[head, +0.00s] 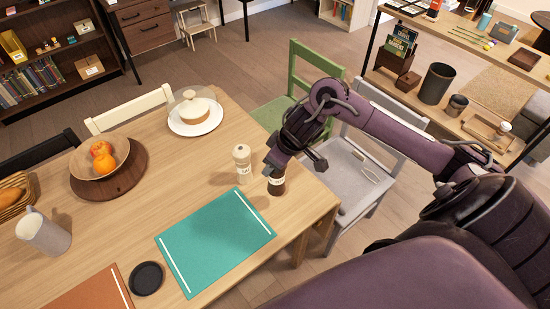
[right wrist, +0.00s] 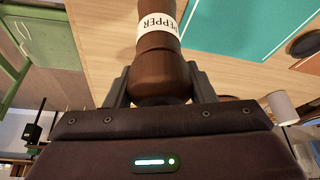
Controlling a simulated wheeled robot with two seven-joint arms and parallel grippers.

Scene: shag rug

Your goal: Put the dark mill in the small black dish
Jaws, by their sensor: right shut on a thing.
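The dark mill (head: 277,184) is a brown pepper mill that stands near the table's right edge, beside the teal placemat. In the right wrist view the dark mill (right wrist: 159,58) carries a white PEPPER label, and its rounded end sits between the fingers. My right gripper (head: 275,168) is shut on the top of the mill; it also shows in the right wrist view (right wrist: 160,88). The small black dish (head: 147,278) lies flat and empty at the front of the table, left of the teal placemat. My left gripper is not in view.
A pale mill (head: 242,164) stands just left of the dark mill. The teal placemat (head: 216,240) lies between dark mill and dish. A grey pitcher (head: 43,233), a fruit bowl (head: 100,160) and a cake plate (head: 196,119) stand farther left and back. An orange placemat (head: 90,292) lies left of the dish.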

